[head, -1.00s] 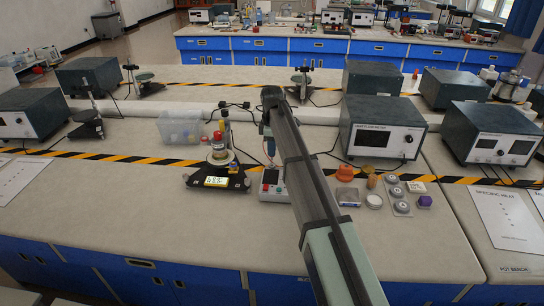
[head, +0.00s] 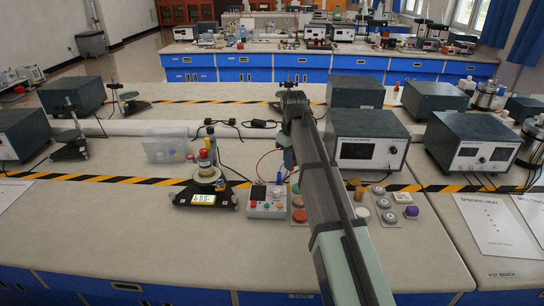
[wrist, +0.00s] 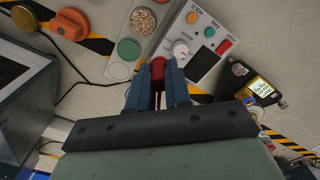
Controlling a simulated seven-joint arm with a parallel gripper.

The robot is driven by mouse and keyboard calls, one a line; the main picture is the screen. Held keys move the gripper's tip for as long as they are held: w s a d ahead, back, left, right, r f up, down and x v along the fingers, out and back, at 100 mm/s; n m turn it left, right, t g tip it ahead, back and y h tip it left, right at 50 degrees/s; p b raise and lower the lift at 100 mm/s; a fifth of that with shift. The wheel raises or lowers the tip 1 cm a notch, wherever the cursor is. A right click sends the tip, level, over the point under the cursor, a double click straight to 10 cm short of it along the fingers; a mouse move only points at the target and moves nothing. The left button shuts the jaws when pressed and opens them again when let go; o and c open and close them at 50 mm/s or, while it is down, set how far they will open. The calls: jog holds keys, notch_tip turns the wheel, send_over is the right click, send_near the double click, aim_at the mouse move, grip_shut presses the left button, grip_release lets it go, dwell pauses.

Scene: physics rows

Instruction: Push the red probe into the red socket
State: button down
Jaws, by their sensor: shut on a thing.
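In the wrist view my gripper (wrist: 158,92) has its two blue fingers shut on the red probe (wrist: 158,72), whose red body shows between the tips. In the head view my gripper (head: 288,158) is small and partly behind my arm, above the bench behind the meter box. The white meter box (head: 267,208) stands on the bench, with a dark display and coloured parts on top. The box also shows just beyond the fingers in the wrist view (wrist: 200,62), with a white knob. I cannot tell which part is the red socket. The probe appears apart from the box's coloured parts.
A black stand with a lit display (head: 204,198) is left of the box. A clear bin (head: 167,148) stands behind it. A panel with round coloured pads (wrist: 131,48) lies beside the box. Grey power units (head: 368,140) are to the right.

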jog(key=s+d+r+m, duration=0.2)
jog(key=s+d+m, duration=0.1)
jog(key=s+d, duration=0.3)
jog(key=w+a+r+n, duration=0.2)
jog(key=w+a+n, duration=0.1)
jog(key=a, duration=1.1)
jog(key=w+a+r+n, duration=0.2)
jog(key=w+a+n, duration=0.2)
jog(key=a, duration=1)
jog(key=w+a+r+n, duration=0.2)
jog(key=w+a+n, duration=0.2)
jog(key=a, duration=0.9)
jog(key=shift+a+n, duration=0.4)
jog(key=shift+n, duration=0.4)
jog(key=shift+f, duration=1.9)
jog(key=shift+f, duration=1.6)
jog(key=c, duration=1)
grip_release()
